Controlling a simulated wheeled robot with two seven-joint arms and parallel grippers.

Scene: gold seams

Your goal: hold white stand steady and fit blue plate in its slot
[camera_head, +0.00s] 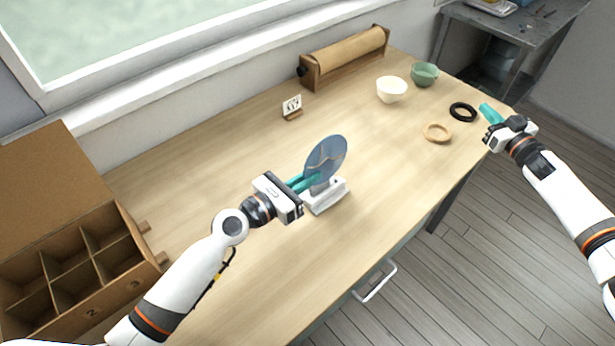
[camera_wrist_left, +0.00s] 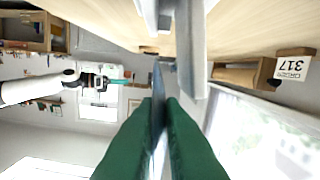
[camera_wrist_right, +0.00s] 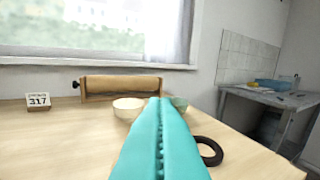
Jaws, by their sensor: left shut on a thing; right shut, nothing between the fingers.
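The blue plate (camera_head: 327,158), with thin seam lines on its face, stands upright at the white stand (camera_head: 328,198) near the middle of the table. My left gripper (camera_head: 306,183) is shut on the plate near its lower edge. In the left wrist view the plate (camera_wrist_left: 157,110) shows edge-on between the dark green fingers (camera_wrist_left: 160,125), with the pale stand (camera_wrist_left: 190,45) close ahead. I cannot tell whether the plate's lower edge is in the slot. My right gripper (camera_head: 489,113) is shut and empty, far from the stand; its teal fingers meet in the right wrist view (camera_wrist_right: 161,135).
A compartment box (camera_head: 75,272) stands at left. A paper-roll holder (camera_head: 343,60), number card (camera_head: 292,106), cream bowl (camera_head: 391,90) and green bowl (camera_head: 425,74) stand at the back. A black ring (camera_head: 454,106) and wooden ring (camera_head: 428,137) lie at right. The table in front of the stand is clear.

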